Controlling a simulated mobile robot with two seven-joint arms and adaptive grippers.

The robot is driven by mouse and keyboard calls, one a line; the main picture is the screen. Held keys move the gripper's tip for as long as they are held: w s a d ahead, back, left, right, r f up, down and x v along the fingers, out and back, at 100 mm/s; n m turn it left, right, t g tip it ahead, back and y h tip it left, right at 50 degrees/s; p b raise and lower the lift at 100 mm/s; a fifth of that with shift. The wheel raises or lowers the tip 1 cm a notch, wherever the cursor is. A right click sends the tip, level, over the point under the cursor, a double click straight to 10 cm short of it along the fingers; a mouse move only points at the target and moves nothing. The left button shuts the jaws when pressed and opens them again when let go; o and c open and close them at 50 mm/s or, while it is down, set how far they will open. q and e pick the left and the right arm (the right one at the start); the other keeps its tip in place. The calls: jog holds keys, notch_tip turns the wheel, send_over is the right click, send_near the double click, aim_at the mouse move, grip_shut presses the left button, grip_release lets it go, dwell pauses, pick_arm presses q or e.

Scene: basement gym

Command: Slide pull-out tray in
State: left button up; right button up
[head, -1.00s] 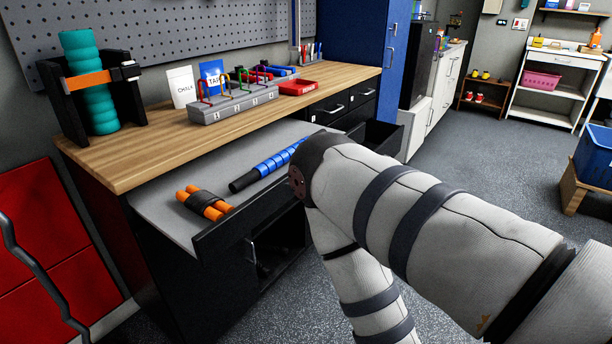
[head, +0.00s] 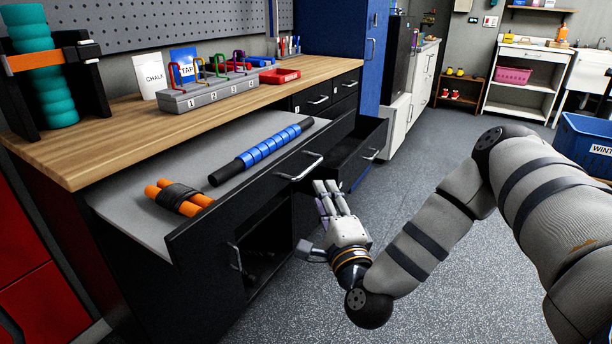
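The pull-out tray (head: 125,222) is a grey shelf with a black front panel, and it stands out from under the wooden worktop. On the tray lie a blue and black massage stick (head: 262,150) and a pair of orange handles with a black band (head: 178,197). My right gripper (head: 322,214) is in front of the tray, just below and right of the handle. Its light fingers are extended and spread from the thumb, with nothing held. Contact with the handle cannot be told. My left gripper is out of view.
An open black drawer (head: 372,152) juts out right of the tray, close to my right gripper. Below the tray is an open cabinet compartment (head: 268,248). The worktop (head: 140,135) carries a numbered grey rack (head: 210,95). Clear floor (head: 450,290) lies to the right.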

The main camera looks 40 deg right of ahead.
aim_at(310, 166)
jog(key=x, duration=1.1)
jog(key=shift+a, duration=0.1)
grip_shut()
